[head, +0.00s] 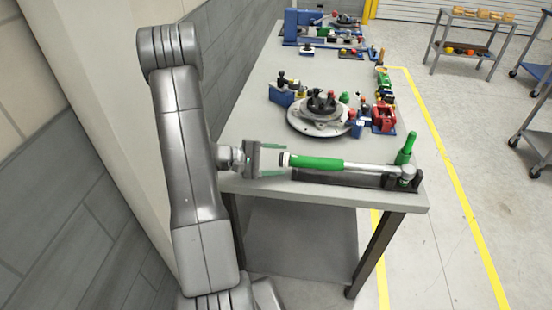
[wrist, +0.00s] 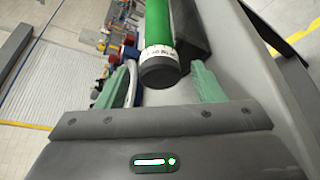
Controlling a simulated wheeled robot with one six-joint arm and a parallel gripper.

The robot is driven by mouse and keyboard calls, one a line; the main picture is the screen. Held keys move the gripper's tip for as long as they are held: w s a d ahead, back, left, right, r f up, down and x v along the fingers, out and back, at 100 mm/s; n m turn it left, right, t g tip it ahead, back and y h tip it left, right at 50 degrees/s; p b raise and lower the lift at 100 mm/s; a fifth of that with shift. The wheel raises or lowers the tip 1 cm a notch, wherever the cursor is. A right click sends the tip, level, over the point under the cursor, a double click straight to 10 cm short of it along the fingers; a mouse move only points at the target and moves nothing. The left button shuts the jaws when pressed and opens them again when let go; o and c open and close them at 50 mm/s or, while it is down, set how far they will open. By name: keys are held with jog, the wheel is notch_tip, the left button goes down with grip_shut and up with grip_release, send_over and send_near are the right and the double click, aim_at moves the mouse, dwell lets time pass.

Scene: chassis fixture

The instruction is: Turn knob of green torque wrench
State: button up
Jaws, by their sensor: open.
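The green torque wrench (head: 328,163) lies along the front edge of the table in a dark holder (head: 340,179), its handle end pointing left toward my gripper. Its dark knob (wrist: 160,72) is at the end of the green handle, below a white scale band, in the wrist view. My gripper (head: 272,160) is open, with green fingertips, just left of the knob in the head view. In the wrist view the fingers (wrist: 162,88) stand on either side of the knob, with a gap on both sides. I cannot tell whether the tips reach past it.
The grey table (head: 240,125) carries a round fixture (head: 318,115) with several clamps and coloured blocks behind the wrench. An upright green handle (head: 406,148) stands at the wrench's right end. More tools (head: 335,35) sit at the far end. A wall runs along the left.

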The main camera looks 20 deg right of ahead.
jog(key=c, duration=1)
jog(key=shift+o, duration=0.2)
jog(key=n+g+y, duration=0.1)
jog(key=n, duration=0.2)
jog(key=shift+w+r+y+p, duration=0.1)
jog(key=shift+r+y+p, duration=0.05)
jog(key=shift+y+p, duration=0.2)
jog(key=n+g+p, duration=0.1)
jog(key=n+g+y+p, duration=0.1)
jog(key=n, duration=0.1)
jog(key=shift+w+d+n+y, duration=0.1)
jog(key=shift+n+y, duration=0.15)
jog(key=shift+n, duration=0.05)
jog(key=o, duration=1)
jog(key=shift+c, duration=0.2)
